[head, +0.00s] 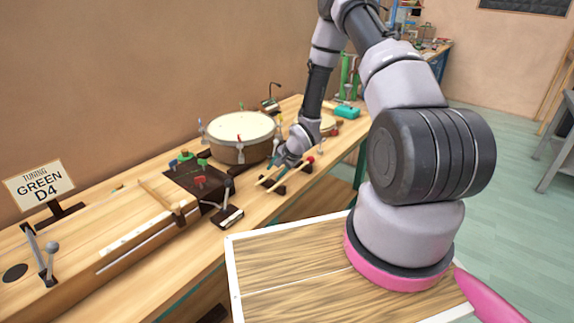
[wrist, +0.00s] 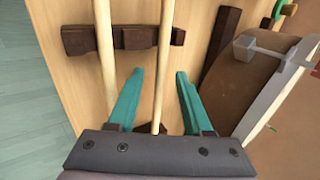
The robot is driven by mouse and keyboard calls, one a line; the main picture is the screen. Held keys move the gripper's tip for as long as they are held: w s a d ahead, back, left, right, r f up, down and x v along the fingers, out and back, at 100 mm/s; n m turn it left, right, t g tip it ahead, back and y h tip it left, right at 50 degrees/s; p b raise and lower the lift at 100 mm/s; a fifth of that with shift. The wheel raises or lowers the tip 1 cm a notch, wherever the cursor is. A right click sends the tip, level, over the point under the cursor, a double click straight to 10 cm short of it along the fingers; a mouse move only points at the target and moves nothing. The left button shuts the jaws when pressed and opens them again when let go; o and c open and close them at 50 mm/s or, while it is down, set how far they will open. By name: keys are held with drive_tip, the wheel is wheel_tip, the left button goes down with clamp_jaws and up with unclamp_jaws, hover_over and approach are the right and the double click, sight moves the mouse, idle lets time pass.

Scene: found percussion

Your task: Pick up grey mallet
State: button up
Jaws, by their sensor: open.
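Two pale wooden mallet sticks rest side by side on a dark notched rack (wrist: 135,38). One stick (wrist: 164,40) lies between my fingers; the other stick (wrist: 104,45) is just left of the left finger. Their heads are outside the wrist view, so I cannot tell from it which mallet is grey. My gripper (wrist: 159,74) is open, with teal fingers on either side of the right stick and a gap on both sides. In the head view my gripper (head: 284,160) is low over the bench by the rack, and a red mallet head (head: 310,160) shows beside it.
A large drum (head: 240,127) stands close behind my gripper; its side (wrist: 255,75) fills the right of the wrist view. A grey ball-topped rod (head: 51,248) stands at the far left, near a "GREEN D4" sign (head: 40,186).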

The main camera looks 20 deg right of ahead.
clamp_jaws()
drive_tip(key=shift+r, duration=0.1)
